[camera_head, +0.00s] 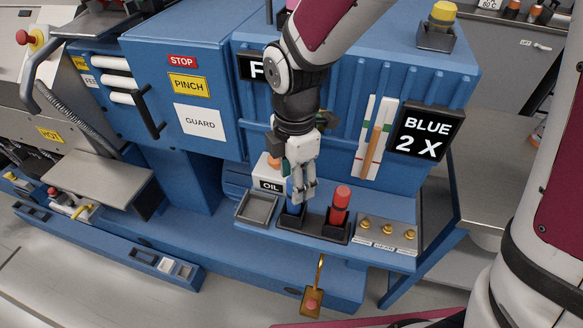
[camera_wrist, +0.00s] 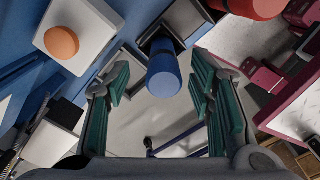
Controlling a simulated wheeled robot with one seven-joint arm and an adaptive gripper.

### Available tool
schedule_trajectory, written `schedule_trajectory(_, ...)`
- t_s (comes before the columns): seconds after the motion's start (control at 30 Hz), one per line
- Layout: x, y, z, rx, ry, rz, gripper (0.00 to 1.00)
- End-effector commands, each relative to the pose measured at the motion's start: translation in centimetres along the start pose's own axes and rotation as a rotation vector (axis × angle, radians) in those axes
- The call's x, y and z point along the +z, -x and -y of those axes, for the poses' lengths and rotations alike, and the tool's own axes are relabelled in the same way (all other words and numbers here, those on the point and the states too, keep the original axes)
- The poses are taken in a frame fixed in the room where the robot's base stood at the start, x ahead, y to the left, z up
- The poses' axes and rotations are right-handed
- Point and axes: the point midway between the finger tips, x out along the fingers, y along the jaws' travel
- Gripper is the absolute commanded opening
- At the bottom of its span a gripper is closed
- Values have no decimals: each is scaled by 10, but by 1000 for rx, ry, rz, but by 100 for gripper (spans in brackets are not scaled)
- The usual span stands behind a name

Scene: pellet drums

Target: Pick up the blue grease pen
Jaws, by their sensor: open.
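The blue grease pen (camera_wrist: 163,72) stands in a dark square holder (camera_wrist: 155,40) in the wrist view. Its round blue end points toward the camera. In the head view only a narrow blue strip (camera_head: 290,188) of it shows, as my gripper (camera_head: 303,192) covers most of it. My gripper is open, with its green-padded fingers (camera_wrist: 162,80) on either side of the pen in the wrist view. I cannot tell how far the fingertips reach along the pen, and no contact shows.
A red pen (camera_head: 341,203) stands just right in the same black rack (camera_head: 318,226). A white OIL container (camera_head: 269,172) with an orange cap is close behind left. An empty grey tray (camera_head: 257,208) lies left, and a plate with brass fittings (camera_head: 388,233) right. The blue machine's wall rises behind.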

Motion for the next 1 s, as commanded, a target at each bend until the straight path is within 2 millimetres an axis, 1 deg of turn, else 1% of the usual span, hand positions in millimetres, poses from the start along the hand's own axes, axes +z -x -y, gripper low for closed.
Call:
schedule_trajectory(0.13, -2, -13, 3, -4, 0, -1, 49)
schedule_trajectory(0.3, -3, -38, 4, -4, 1, -1, 49)
schedule_trajectory(0.4, -3, -48, 4, -3, 0, 0, 49)
schedule_trajectory(0.5, -2, -52, 4, -1, 0, 0, 49)
schedule_trajectory(0.7, -2, -52, 3, 0, -1, 0, 49)
schedule_trajectory(0.87, -2, -52, 3, 0, -1, 0, 13)
schedule_trajectory(0.9, -2, -52, 3, 0, -1, 0, 4)
schedule_trajectory(0.93, -2, -52, 3, 0, -1, 0, 0)
schedule_trajectory(1.0, -2, -52, 3, 1, -1, 0, 0)
